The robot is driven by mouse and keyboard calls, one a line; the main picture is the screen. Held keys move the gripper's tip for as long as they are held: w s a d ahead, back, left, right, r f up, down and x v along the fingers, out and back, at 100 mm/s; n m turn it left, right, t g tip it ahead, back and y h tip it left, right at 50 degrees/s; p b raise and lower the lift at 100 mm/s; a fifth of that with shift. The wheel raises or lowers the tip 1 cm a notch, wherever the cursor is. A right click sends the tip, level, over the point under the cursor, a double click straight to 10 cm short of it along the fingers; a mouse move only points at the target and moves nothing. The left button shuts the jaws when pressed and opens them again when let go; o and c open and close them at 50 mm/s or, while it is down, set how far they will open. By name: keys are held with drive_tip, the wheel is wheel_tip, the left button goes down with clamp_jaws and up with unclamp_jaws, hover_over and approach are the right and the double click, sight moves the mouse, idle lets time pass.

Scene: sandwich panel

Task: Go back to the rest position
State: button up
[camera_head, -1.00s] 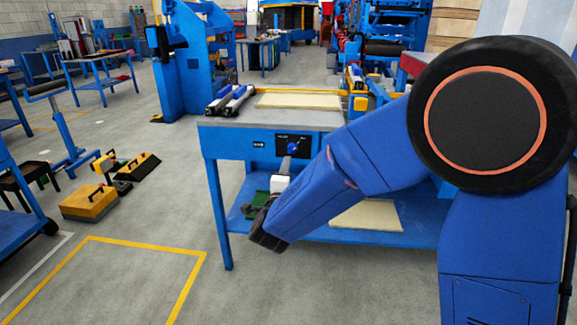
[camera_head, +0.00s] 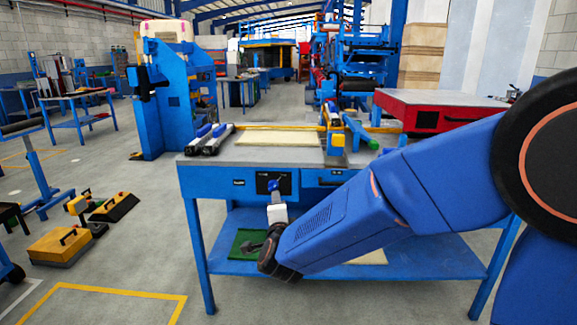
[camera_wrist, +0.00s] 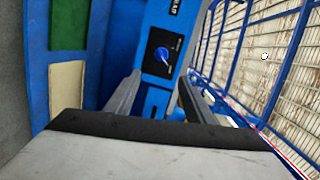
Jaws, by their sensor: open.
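My gripper (camera_head: 275,203) is in front of the blue workbench (camera_head: 210,181), below its front control panel. In the wrist view my gripper (camera_wrist: 159,82) has its two grey fingers apart with nothing between them. The blue rotary knob (camera_wrist: 162,54) on the dark panel shows beyond the fingertips. The knob also shows in the head view (camera_head: 272,186), just above the gripper; I cannot tell the exact gap. My blue arm reaches in from the right and hides part of the bench's front and lower shelf.
The bench top holds a pale panel (camera_head: 278,138), blue-and-white tools (camera_head: 208,139) and a yellow bar. A green mat (camera_head: 247,243) lies on the lower shelf. Yellow blocks (camera_head: 61,245) stand on the floor at left. A red table (camera_head: 440,118) stands behind right.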

drive_tip(key=s+d+r+n+g+y, duration=0.1)
drive_tip(key=s+d+n+g, duration=0.2)
drive_tip(key=s+d+n, duration=0.3)
drive_tip(key=s+d+r+n+g+y, duration=0.2)
drive_tip(key=s+d+n, duration=0.15)
drive_tip(key=d, duration=0.55)
drive_tip(key=s+d+f+n+g+h, duration=0.2)
drive_tip(key=s+d+f+n+g, duration=0.1)
drive_tip(key=s+d, duration=0.6)
drive_tip(key=s+d+f+n+g+h, duration=0.2)
drive_tip(key=s+d, duration=0.7)
drive_tip(key=s, duration=0.8)
drive_tip(key=shift+s+d+f+n+g+h, duration=0.2)
drive_tip(key=shift+d+f+n+g+h, duration=0.3)
drive_tip(key=shift+f+g, duration=0.35)
